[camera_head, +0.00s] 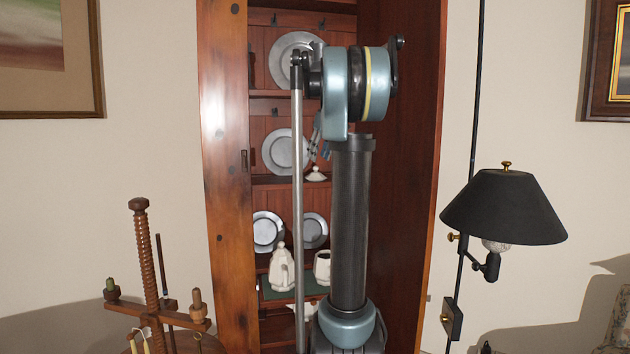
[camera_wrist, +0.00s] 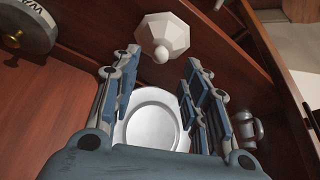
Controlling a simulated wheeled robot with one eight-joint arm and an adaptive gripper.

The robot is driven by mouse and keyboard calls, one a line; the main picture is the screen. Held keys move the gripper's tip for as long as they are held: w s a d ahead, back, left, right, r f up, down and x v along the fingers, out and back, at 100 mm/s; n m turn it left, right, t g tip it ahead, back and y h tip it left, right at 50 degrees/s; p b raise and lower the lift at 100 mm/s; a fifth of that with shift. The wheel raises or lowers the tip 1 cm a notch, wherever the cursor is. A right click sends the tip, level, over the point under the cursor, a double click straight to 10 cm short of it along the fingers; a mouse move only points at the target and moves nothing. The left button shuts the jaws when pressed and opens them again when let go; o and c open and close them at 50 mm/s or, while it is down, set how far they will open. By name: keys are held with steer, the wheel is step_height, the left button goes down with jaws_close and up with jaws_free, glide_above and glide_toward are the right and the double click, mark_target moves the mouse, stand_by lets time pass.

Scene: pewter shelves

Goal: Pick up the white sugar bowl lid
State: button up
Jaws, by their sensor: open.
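The white sugar bowl lid (camera_head: 316,175) sits on a middle shelf of the wooden cabinet, with its knob up in the head view. In the wrist view the lid (camera_wrist: 163,33) is a faceted white piece at the top centre, its small round knob pointing down the picture. My gripper (camera_wrist: 161,64) is open and empty, with its two fingers spread left and right just short of the lid. In the head view my gripper (camera_head: 320,138) shows just above the lid, partly hidden by my arm.
A pewter plate (camera_head: 280,152) leans at the shelf's back; a plate (camera_wrist: 152,127) shows between my fingers. A pewter mug (camera_wrist: 247,130) is right of them, and a round lettered object (camera_wrist: 28,24) is upper left. A white pot (camera_head: 282,272) stands lower. Cabinet sides (camera_head: 222,150) bound the space.

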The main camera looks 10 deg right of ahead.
mark_target(316, 173)
steer(key=shift+x, duration=2.7)
jaws_close()
